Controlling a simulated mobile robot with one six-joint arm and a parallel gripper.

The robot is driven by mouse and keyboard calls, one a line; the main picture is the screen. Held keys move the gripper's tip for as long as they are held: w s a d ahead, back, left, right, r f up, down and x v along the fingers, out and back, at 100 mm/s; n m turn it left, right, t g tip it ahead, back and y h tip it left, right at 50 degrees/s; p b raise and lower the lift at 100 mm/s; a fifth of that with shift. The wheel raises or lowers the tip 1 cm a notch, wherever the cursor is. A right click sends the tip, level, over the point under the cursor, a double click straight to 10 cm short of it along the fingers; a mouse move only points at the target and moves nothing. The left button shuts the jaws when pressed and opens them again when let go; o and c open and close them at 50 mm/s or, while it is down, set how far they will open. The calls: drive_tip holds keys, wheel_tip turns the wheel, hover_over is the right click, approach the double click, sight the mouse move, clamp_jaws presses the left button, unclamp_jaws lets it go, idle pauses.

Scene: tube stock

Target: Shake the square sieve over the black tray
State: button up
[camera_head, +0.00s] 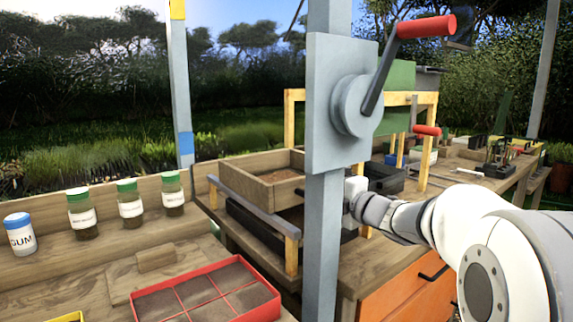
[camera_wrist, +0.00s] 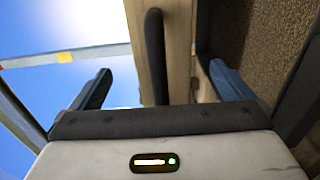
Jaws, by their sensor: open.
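The square sieve (camera_head: 262,196) is a wooden frame with brown material inside. It rests on wooden rails above the long black tray (camera_head: 252,226), which is partly hidden. My gripper is mostly hidden behind a grey post in the head view; its wrist shows just right of the post. In the wrist view my gripper (camera_wrist: 160,68) is open. A dark bar (camera_wrist: 155,50), apparently a handle, stands between its fingers, with a visible gap on each side. A pale wooden wall (camera_wrist: 178,40), apparently the sieve's, lies beside the bar.
The grey post (camera_head: 322,245) with a red-handled crank (camera_head: 357,105) stands in front of my wrist. A red divided tray (camera_head: 208,291) and several labelled jars (camera_head: 131,205) occupy the near-left bench. An orange drawer (camera_head: 398,291) is below the sieve's bench.

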idle(0.4)
drive_tip(key=v, duration=1)
drive_tip(key=shift+b, duration=0.35)
idle(0.3)
